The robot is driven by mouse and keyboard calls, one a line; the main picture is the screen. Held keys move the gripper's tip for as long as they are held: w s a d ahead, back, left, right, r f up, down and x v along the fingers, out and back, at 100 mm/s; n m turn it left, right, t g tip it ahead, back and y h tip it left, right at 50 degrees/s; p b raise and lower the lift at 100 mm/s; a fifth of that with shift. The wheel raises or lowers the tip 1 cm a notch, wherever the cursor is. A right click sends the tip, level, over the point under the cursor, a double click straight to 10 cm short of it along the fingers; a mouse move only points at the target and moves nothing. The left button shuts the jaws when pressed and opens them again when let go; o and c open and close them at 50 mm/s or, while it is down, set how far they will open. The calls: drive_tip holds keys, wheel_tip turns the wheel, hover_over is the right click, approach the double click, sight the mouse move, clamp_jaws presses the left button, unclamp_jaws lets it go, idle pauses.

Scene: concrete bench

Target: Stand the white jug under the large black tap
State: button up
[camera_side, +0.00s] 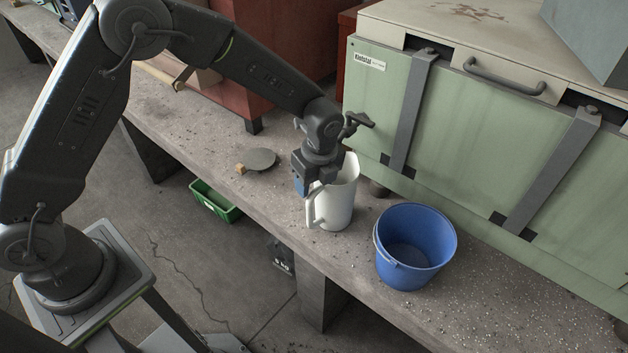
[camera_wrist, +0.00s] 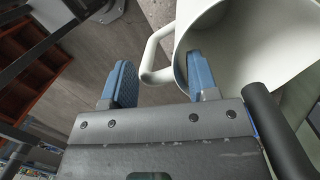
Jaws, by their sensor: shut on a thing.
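The white jug (camera_side: 341,200) stands upright at the bench, left of a blue bucket; I cannot tell whether its base touches the bench. My gripper (camera_side: 309,190) is at the jug's handle side and is shut on it. In the wrist view, the jug (camera_wrist: 255,45) fills the upper right, and its handle lies between the blue finger pads of my gripper (camera_wrist: 160,75). A black lever-shaped part (camera_side: 358,121) shows beside my wrist, above the jug; it may be the large black tap, but my wrist partly covers it.
The blue bucket (camera_side: 415,243) stands close to the jug's right. A big green strapped case (camera_side: 480,150) stands behind both. A grey disc (camera_side: 261,159) and small wooden block (camera_side: 240,169) lie to the left. The bench's front edge is near the jug.

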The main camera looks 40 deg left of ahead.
drive_tip(key=shift+f, duration=0.2)
drive_tip(key=o, duration=1.2)
drive_tip(key=shift+o, duration=0.2)
wheel_tip(320, 180, up, 12)
drive_tip(key=d, duration=0.1)
drive_tip(key=shift+d+r, duration=0.2)
drive_tip(key=shift+d, duration=0.05)
